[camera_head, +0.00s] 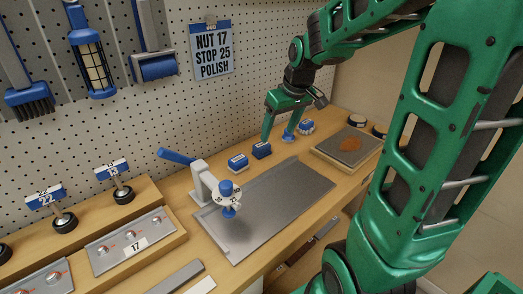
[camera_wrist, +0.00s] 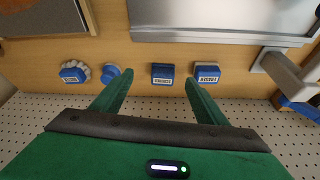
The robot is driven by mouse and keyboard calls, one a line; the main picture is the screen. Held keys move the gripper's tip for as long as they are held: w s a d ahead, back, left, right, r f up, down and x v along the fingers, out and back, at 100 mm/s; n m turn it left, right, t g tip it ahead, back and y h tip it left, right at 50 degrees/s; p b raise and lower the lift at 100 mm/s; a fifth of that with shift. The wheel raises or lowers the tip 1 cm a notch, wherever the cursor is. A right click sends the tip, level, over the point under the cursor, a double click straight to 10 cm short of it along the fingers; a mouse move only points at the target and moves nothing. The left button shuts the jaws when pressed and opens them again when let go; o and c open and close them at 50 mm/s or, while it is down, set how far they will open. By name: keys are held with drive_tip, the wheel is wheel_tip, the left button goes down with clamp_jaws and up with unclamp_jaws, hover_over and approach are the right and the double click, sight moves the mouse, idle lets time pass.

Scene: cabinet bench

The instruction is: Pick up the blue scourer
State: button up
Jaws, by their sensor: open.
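In the wrist view a solid blue block (camera_wrist: 162,74), with a small pale label, lies on the bench between my fingertip lines; it looks like the scourer, but its label is too small to read surely. It also shows in the head view (camera_head: 261,149), dark blue, near the pegboard. My gripper (camera_wrist: 155,80) is open and empty, its fingers pointing down toward the row of blue items. In the head view my gripper (camera_head: 279,129) is above the back of the bench, apart from the block.
A blue-and-white labelled block (camera_wrist: 207,73) sits beside it. On the other side are a round blue knob (camera_wrist: 111,72) and a blue item with a pale scalloped edge (camera_wrist: 74,73). A metal tray (camera_head: 275,208), a blue-handled press (camera_head: 203,180) and the pegboard (camera_head: 160,120) are close by.

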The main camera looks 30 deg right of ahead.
drive_tip(key=w, duration=0.3)
hover_over(262, 144)
drive_tip(key=s, duration=0.2)
drive_tip(key=shift+n+t, duration=0.3)
drive_tip(key=shift+n, duration=0.1)
drive_tip(key=f, duration=0.4)
drive_tip(key=shift+s+d+f, duration=0.1)
drive_tip(key=shift+d+f, duration=0.05)
drive_tip(key=shift+d, duration=0.05)
drive_tip(key=shift+a+x, duration=0.1)
drive_tip(key=shift+x, duration=1.45)
drive_tip(key=shift+a+x, duration=0.15)
drive_tip(key=shift+x, duration=1.4)
drive_tip(key=c, duration=1.2)
drive_tip(key=shift+o, duration=0.2)
